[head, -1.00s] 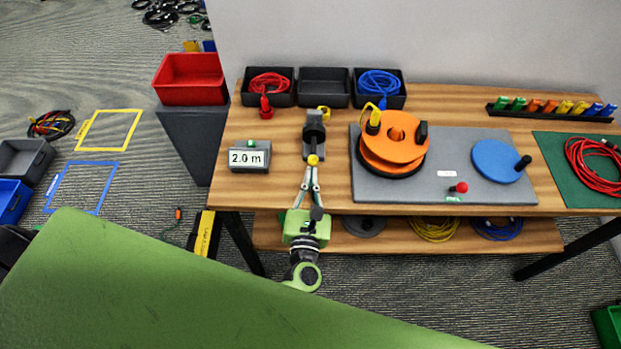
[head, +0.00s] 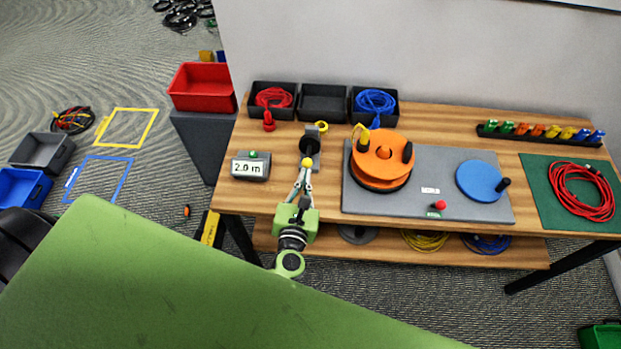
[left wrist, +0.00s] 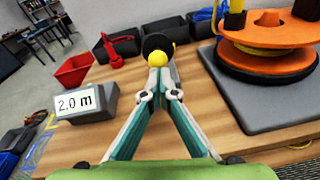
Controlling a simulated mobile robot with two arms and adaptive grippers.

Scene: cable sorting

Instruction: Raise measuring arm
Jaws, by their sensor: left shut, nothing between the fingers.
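The measuring device (head: 312,158) stands on the table beside a grey display box (head: 250,168) reading 2.0 m. It has a dark round part and a yellow ball knob (head: 307,162) on its near side. The knob also shows in the left wrist view (left wrist: 155,62), in front of the dark round part (left wrist: 157,43). My left gripper (head: 305,172) reaches over the table's front edge with its fingers together right at the knob. In the left wrist view its fingertips (left wrist: 160,72) meet just below the knob; whether they touch it is unclear. The device's lower part is hidden there.
An orange reel (head: 382,155) and a blue disc (head: 480,181) stand on a grey board (head: 415,206) to the right. Dark bins (head: 322,103) line the back. A red cable coil (head: 582,191) lies on a green mat (head: 540,180). Bare wood lies around the device.

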